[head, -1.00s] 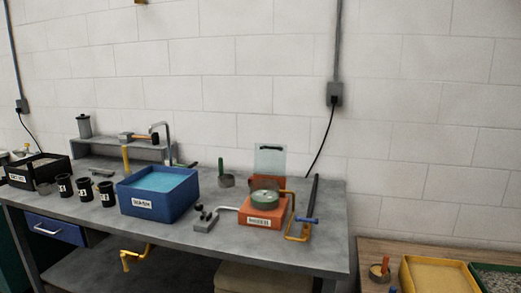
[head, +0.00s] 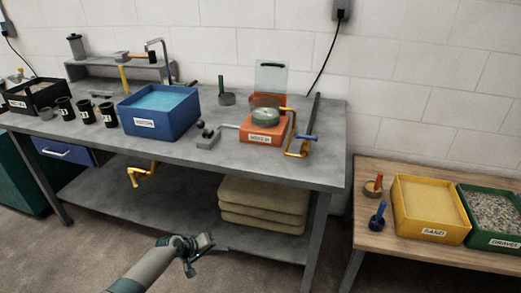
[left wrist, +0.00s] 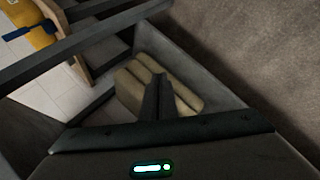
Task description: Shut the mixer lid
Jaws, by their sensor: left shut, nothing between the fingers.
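The mixer (head: 262,134) is an orange box with a round bowl (head: 265,115) set in its top, on the right part of the grey workbench. Its lid (head: 270,78) looks like a clear greenish panel with a dark handle strip, standing upright at the back of the mixer, so it is open. My left gripper (head: 200,256) is low in front of the bench, well below and left of the mixer, touching nothing that I can see. Its fingers (left wrist: 158,95) are shut and empty in the left wrist view. My right gripper is not in view.
A yellow crank (head: 296,148) and a dark upright bar (head: 312,118) stand right of the mixer. A grey lever block (head: 207,138) and a blue water tub (head: 160,118) are to its left. Folded sacks (head: 262,207) lie on the lower shelf. A wooden table (head: 370,225) is at the right.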

